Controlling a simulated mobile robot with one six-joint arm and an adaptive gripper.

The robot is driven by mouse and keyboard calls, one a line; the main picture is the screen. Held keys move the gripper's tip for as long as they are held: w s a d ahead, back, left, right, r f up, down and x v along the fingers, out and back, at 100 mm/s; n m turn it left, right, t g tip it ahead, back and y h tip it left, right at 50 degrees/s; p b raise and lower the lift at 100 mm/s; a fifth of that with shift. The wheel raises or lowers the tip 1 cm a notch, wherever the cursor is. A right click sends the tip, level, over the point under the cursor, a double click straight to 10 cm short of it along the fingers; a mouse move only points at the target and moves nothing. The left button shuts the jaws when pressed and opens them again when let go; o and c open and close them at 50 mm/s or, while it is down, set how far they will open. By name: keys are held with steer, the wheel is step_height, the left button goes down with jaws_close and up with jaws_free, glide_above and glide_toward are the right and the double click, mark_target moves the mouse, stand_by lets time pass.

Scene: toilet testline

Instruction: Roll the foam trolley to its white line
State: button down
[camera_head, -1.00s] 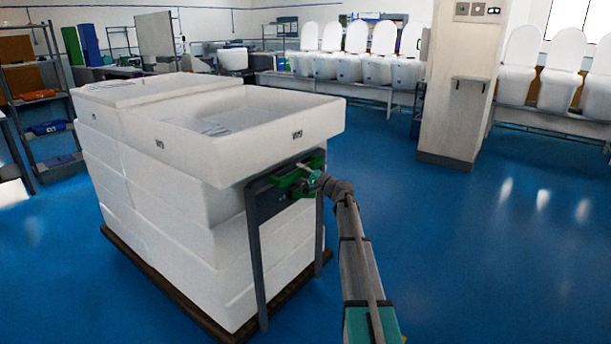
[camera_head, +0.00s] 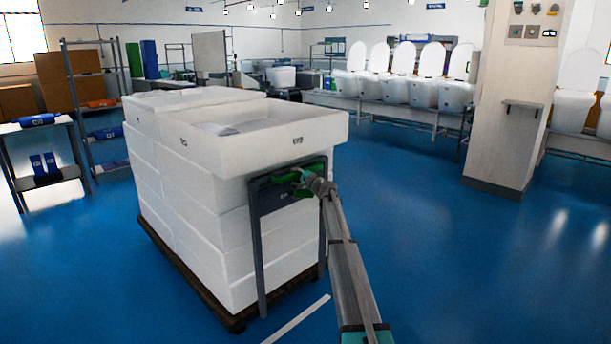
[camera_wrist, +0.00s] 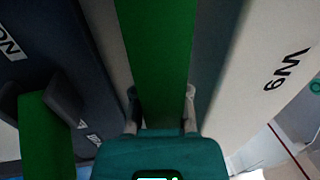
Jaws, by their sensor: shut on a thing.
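The foam trolley (camera_head: 150,237) is a dark low base with a grey push frame (camera_head: 257,240), stacked with white foam boxes (camera_head: 200,205). A green grip (camera_head: 283,183) sits on the frame's top panel. My gripper (camera_head: 303,184) is at this panel, at the trolley's near right end. In the wrist view my gripper (camera_wrist: 161,108) has its two fingers on either side of a green bar (camera_wrist: 160,50), shut on it. A short white line (camera_head: 296,320) lies on the blue floor just right of the trolley's near end, partly cut off by the picture's lower edge.
A shelf rack (camera_head: 90,120) and a small table with blue items (camera_head: 45,178) stand at the left. A pillar (camera_head: 515,110) stands at the right. A bench with white toilets (camera_head: 400,95) runs along the back. Blue floor is open to the right and between.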

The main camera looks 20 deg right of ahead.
steer(key=shift+w+d+f, duration=0.1)
steer(key=shift+w+d, duration=0.25)
steer(key=shift+d, duration=0.1)
steer(key=c, duration=0.9)
jaws_free()
steer(key=shift+w+d+f, duration=0.15)
steer(key=shift+w, duration=0.05)
steer(key=o, duration=0.5)
steer(key=shift+a, duration=0.2)
steer(key=shift+s, duration=0.2)
